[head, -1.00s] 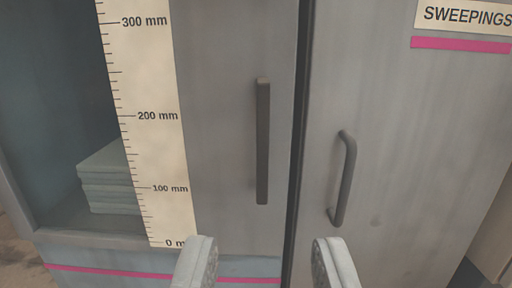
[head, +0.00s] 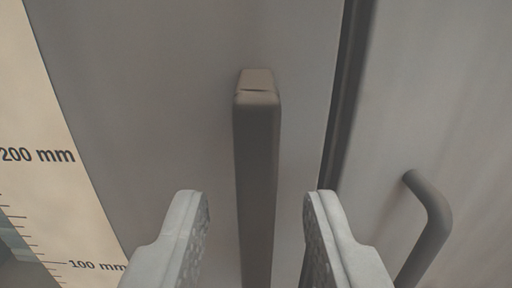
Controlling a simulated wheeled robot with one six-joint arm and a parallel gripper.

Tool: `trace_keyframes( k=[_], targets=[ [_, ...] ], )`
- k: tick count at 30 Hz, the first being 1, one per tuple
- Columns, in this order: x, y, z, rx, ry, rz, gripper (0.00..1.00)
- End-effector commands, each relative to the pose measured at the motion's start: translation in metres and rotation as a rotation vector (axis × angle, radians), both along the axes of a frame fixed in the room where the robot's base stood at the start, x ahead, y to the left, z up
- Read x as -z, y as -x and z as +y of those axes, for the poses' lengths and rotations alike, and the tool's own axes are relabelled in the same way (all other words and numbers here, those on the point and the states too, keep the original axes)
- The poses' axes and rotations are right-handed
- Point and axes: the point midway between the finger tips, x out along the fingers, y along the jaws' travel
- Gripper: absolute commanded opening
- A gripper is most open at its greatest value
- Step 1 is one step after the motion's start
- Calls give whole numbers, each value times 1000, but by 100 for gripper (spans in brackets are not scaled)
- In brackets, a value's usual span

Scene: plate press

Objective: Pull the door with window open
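The door with window (head: 150,60) fills the left and middle of the head view; its window is almost wholly out of frame. Its dark, upright bar handle (head: 257,170) stands at the centre of the view, with its lower end out of frame. My gripper (head: 256,205) is open. Its two pale fingers are on either side of the handle, with a visible gap on each side. I cannot tell how deep the handle sits between the fingers.
A cream millimetre scale (head: 50,150) runs down the door at the left. A dark seam separates the door from the neighbouring grey door (head: 450,90) on the right. That door's curved handle (head: 436,215) is close to my right finger.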

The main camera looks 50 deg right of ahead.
Motion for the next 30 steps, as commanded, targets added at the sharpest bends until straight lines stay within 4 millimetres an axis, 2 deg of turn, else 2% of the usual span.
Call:
trace_keyframes(
  k=[6,16,17,21,30],
  targets=[
    [0,-11,-14,2,0,-1,34],
    [0,-12,-16,0,-1,-1,34],
    [0,-12,-16,0,-1,-1,30],
    [0,-12,-16,0,-1,-1,2],
    [0,-12,-14,2,0,0,0]
  ],
)
